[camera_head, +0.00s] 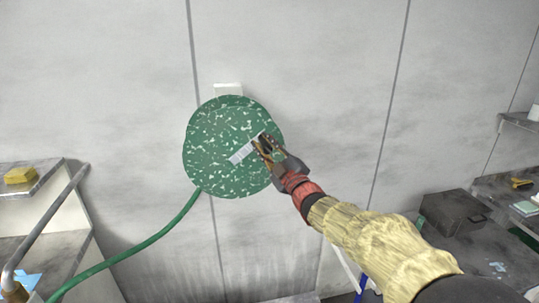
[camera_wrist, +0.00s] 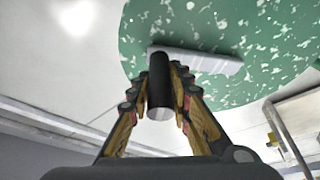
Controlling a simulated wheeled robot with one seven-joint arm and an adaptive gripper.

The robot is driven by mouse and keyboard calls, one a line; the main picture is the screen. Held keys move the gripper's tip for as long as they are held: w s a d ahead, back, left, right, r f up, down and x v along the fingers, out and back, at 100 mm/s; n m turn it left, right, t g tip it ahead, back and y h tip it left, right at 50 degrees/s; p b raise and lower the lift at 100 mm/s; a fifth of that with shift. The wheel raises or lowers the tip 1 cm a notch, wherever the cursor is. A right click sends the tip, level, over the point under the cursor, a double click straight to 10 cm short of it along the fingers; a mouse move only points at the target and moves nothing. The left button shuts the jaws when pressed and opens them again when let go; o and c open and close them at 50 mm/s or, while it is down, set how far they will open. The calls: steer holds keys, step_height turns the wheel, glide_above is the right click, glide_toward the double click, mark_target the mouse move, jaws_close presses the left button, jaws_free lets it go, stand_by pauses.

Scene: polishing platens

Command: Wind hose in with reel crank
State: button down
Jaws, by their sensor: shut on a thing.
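The hose reel (camera_head: 215,145) is a round green disc with white flecks, mounted on the grey wall. Its pale crank arm (camera_head: 241,153) lies across the face, pointing up to the right. My gripper (camera_head: 264,146) is at the outer end of the crank arm. In the wrist view my gripper (camera_wrist: 160,95) is shut on the dark cylindrical crank handle (camera_wrist: 159,70), with the pale crank arm (camera_wrist: 205,62) behind it. The green hose (camera_head: 150,241) hangs from the reel's lower left and curves down to the left. Part of the reel is hidden behind my gripper.
A yellow sponge (camera_head: 20,175) lies on a ledge at left, near a grey pipe (camera_head: 50,220). A dark box (camera_head: 454,213) stands on the right-hand bench. Open wall (camera_head: 320,60) surrounds the reel above and to the right.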

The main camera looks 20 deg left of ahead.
steer(key=shift+s+a+r+n+g+h+p, duration=0.6)
steer(key=shift+s+a+n, duration=0.55)
steer(key=shift+a+n, duration=1)
steer(key=shift+s+a+r+n+g+h+p, duration=0.6)
steer(key=shift+s+a+n, duration=0.8)
steer(key=shift+n, duration=1.2)
steer(key=shift+s+a+r+n+g+h+p, duration=0.35)
steer(key=shift+s+a+n+g+h+p, duration=0.5)
steer(key=shift+a+n, duration=1.4)
steer(key=shift+d, duration=0.15)
steer(key=c, duration=1.8)
jaws_free()
steer(key=shift+f, duration=0.1)
steer(key=shift+c, duration=0.2)
steer(key=shift+o, duration=0.6)
steer(key=shift+o, duration=0.5)
steer(key=shift+d, duration=0.1)
steer(key=v, duration=1.1)
steer(key=shift+s+d+f, duration=0.15)
steer(key=shift+s+d, duration=0.15)
steer(key=shift+s, duration=0.05)
